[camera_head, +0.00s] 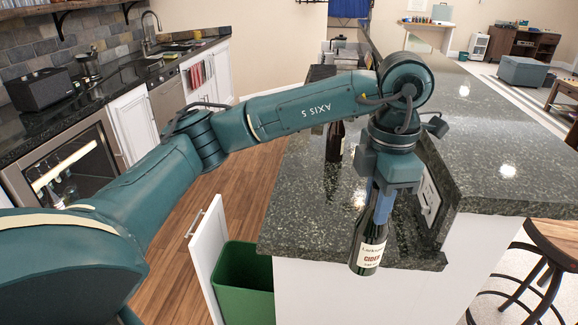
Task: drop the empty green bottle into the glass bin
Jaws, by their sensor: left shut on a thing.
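A dark green bottle (371,247) with a pale label reading "CIDER" hangs below my left gripper (379,203). The fingers are shut on its upper part. The bottle tilts slightly, its base toward the lower left, and appears in front of the dark stone counter near its front edge. I cannot tell whether it touches the counter. A green bin (245,290) stands low at the open cabinet front, left of and below the bottle. Its inside is mostly dark and its lower part is cut off by the frame. My right gripper is not in view.
A second dark bottle (334,145) stands on the counter (300,215) behind my left arm. An open white cabinet door (207,257) stands left of the bin. The raised bar top (500,140) is to the right, with a wooden stool (556,240) beside it. The wooden floor at left is clear.

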